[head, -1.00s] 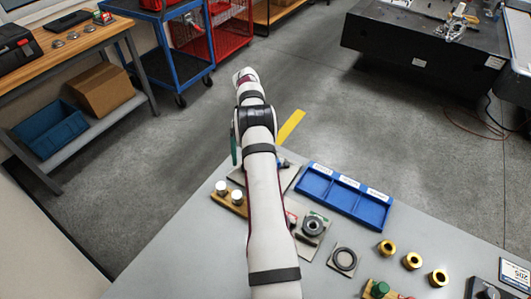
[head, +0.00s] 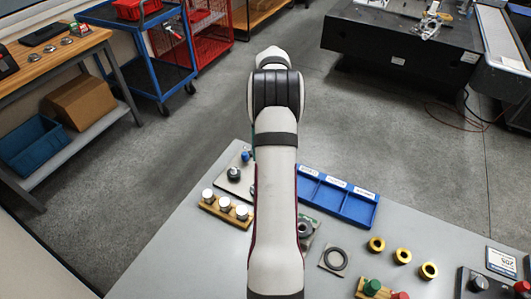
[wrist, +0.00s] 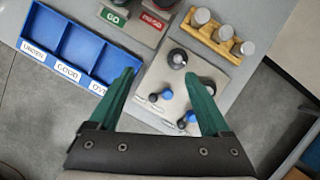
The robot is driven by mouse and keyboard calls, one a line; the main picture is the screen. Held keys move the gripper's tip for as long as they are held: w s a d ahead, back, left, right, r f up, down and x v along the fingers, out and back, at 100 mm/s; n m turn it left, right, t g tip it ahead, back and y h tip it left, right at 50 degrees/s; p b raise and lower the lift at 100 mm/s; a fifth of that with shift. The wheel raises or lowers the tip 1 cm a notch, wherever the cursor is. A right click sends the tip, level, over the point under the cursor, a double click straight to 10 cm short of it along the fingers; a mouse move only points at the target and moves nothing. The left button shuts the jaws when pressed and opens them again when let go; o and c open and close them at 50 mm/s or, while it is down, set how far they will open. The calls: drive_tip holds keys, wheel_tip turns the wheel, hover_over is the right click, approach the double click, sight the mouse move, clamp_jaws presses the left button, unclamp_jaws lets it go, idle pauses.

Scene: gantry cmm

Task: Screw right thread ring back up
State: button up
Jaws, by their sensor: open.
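A light plate (wrist: 150,75) on the bench carries dark round parts and small blue-tipped pieces. One black round part (wrist: 177,58) stands clear in the wrist view. A second dark part (wrist: 209,84) is partly covered by my right finger. I cannot tell for sure which is the right thread ring. Blue-tipped pieces (wrist: 167,94) with black collars lie near the plate's lower edge. My gripper (wrist: 160,77) is open and empty, its green fingers spread above the plate. In the head view the plate (head: 226,184) shows left of my arm, which hides the gripper and much of the plate.
A blue three-part tray (wrist: 62,48) lies beside the plate. A wooden rack (wrist: 222,40) holds white cylinders. Gold rings (head: 402,256) and a flat black ring (head: 335,259) lie farther right.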

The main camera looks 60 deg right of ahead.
sight(235, 171)
drive_tip(key=w+a+r+m+t+h, duration=0.1)
drive_tip(key=w+r+m+t+h, duration=0.15)
drive_tip(key=m, duration=0.75)
drive_tip(key=w+r+m+t+h, duration=0.1)
drive_tip(key=m+t, duration=0.3)
drive_tip(key=m, duration=0.7)
drive_tip(key=shift+y, duration=0.25)
drive_tip(key=x, duration=1.5)
drive_tip(key=shift+w+a+f, duration=0.1)
drive_tip(key=shift+w+f, duration=0.05)
drive_tip(key=shift+w, duration=0.15)
clamp_jaws()
